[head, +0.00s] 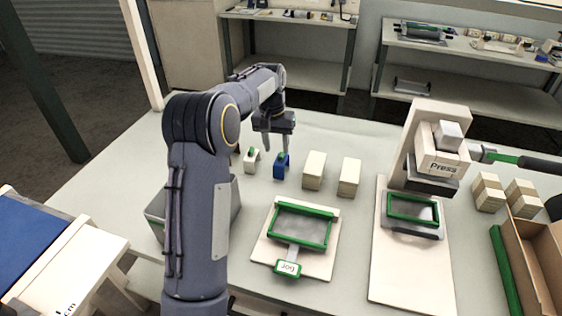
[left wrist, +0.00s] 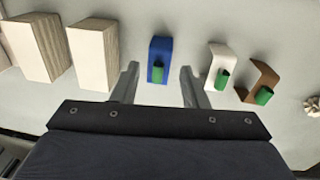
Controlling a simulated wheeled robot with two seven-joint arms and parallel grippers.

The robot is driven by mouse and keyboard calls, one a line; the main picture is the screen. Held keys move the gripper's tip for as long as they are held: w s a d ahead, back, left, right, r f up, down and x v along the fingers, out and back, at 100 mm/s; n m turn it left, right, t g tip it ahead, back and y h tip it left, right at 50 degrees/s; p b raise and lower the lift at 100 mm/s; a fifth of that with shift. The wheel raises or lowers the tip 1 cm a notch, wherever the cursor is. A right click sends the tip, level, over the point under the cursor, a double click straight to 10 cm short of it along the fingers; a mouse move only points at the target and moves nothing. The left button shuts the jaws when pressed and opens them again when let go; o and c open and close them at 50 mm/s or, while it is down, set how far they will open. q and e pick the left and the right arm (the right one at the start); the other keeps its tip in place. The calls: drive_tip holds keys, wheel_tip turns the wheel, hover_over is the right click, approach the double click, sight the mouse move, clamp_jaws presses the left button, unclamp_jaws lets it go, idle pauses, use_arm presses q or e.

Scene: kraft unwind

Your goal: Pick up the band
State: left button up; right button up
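No piece is marked as the band, and I cannot tell for certain which one it is. A small blue piece with a green part on it (head: 281,168) stands on the table; it also shows in the left wrist view (left wrist: 160,55). A similar white piece (head: 251,162) stands beside it, also in the left wrist view (left wrist: 217,62). A brown one (left wrist: 262,80) is beyond that. My left gripper (head: 277,146) is open and empty above the blue piece. In the left wrist view its fingers (left wrist: 158,78) point to either side of the blue piece. My right gripper is out of view.
Two pale stacked blocks (head: 314,171) (head: 349,178) stand right of the blue piece. A green-framed tray on a board (head: 300,224) lies in front. A press (head: 437,165) stands at the right, with an open cardboard box (head: 537,262) beyond. A grey bin is partly behind my left arm.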

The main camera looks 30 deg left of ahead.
sight(281, 165)
use_arm(q)
drive_tip(key=shift+g+y, duration=0.3)
drive_tip(key=shift+y, duration=0.1)
drive_tip(key=w+f, duration=0.3)
drive_tip(key=shift+a+f, duration=0.2)
drive_tip(key=shift+f, duration=0.1)
wheel_tip(281, 165, down, 8)
drive_tip(key=shift+w+r+p, duration=0.1)
drive_tip(key=shift+r+p, duration=0.15)
drive_tip(key=shift+p, duration=0.45)
drive_tip(key=c, duration=0.6)
drive_tip(key=shift+o, duration=0.2)
drive_tip(key=shift+r, duration=0.1)
